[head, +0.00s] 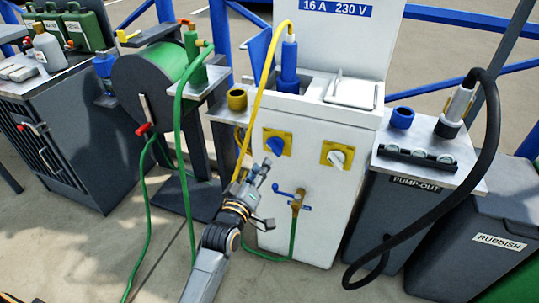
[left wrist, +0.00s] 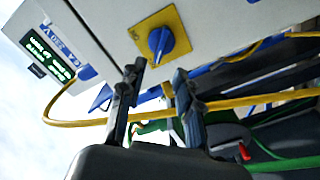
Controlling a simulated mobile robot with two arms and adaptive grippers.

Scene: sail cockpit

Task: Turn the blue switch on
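The blue switch (head: 276,146) is a rotary knob on a yellow plate, on the front of the white power pedestal (head: 315,215). Its handle sits at a slant. My left gripper (head: 266,174) is just below it in the head view, apart from it. In the left wrist view the blue switch (left wrist: 161,41) shows beyond and slightly above the two fingertips. The left gripper (left wrist: 159,74) is open, with nothing between its fingers. My right gripper is in neither view.
A white switch (head: 337,157) on a like plate is to the right. A yellow cable (head: 256,100) hangs left of the blue switch. A blue-handled tap (head: 296,198) with a green hose is below. A pump-out cabinet (head: 395,215) stands to the right.

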